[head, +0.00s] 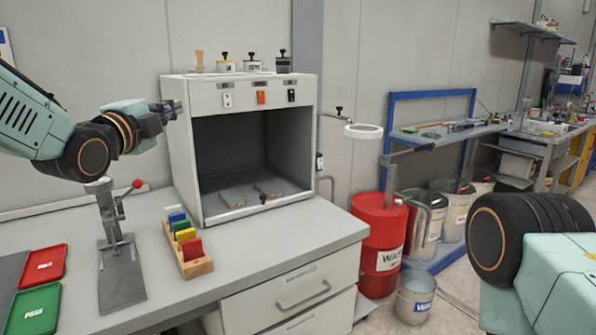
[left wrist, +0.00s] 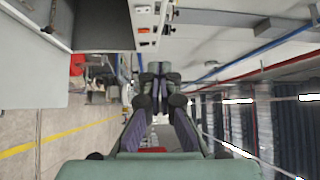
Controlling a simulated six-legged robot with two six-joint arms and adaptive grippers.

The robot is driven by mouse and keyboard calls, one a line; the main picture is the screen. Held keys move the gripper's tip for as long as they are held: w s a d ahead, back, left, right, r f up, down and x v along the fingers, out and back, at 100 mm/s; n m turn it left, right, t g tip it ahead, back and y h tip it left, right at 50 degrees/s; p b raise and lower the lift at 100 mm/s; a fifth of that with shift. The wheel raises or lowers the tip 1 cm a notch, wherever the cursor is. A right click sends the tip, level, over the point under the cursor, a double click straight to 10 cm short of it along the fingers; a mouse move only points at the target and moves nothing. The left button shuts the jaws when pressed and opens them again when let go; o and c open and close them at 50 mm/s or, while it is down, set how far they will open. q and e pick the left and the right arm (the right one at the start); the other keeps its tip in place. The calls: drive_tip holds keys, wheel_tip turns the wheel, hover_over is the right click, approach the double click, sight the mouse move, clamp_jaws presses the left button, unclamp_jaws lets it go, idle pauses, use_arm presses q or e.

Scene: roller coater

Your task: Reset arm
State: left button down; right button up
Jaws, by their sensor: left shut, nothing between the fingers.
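My left gripper (head: 168,108) shows in the head view at the upper left, in front of the left edge of the grey booth (head: 182,150). In the left wrist view its fingers (left wrist: 158,72) are together with nothing between them. My left arm comes in from the left above the bench. At the lower right of the head view a part of my right arm shows. My right gripper is out of view.
The bench (head: 300,235) holds a lever press (head: 118,260), a wooden rack of coloured blocks (head: 195,262), a red tray (head: 42,265) and a green tray (head: 35,308). A red drum (head: 380,230) and a bucket (head: 414,300) stand on the floor to the right.

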use_arm(q)
drive_tip(key=s+d+f+n+g+y+b, duration=0.1)
drive_tip(key=s+f+n+g, duration=0.35)
drive_tip(key=f, duration=0.85)
drive_tip(key=s+f+n+g+y+b, duration=0.15)
drive_tip(key=s+f+n, duration=0.45)
drive_tip(key=f, duration=0.7)
drive_tip(key=s+d+f+n+g, duration=0.1)
drive_tip(key=s+f+n+g, duration=0.25)
drive_tip(key=f+n, duration=0.65)
drive_tip(key=s+f+g+b, duration=0.2)
drive_tip(key=s+f+g, duration=0.2)
drive_tip(key=s+f, duration=0.9)
drive_tip(key=s+f+g+y+b, duration=0.1)
drive_tip(key=s+f+g, duration=0.4)
drive_tip(key=s+f, duration=0.8)
drive_tip(key=s, duration=0.7)
drive_tip(key=shift+f+m+b, duration=0.25)
drive_tip(key=shift+m+b, duration=0.1)
drive_tip(key=shift+b, duration=0.05)
drive_tip(key=shift+w, duration=0.1)
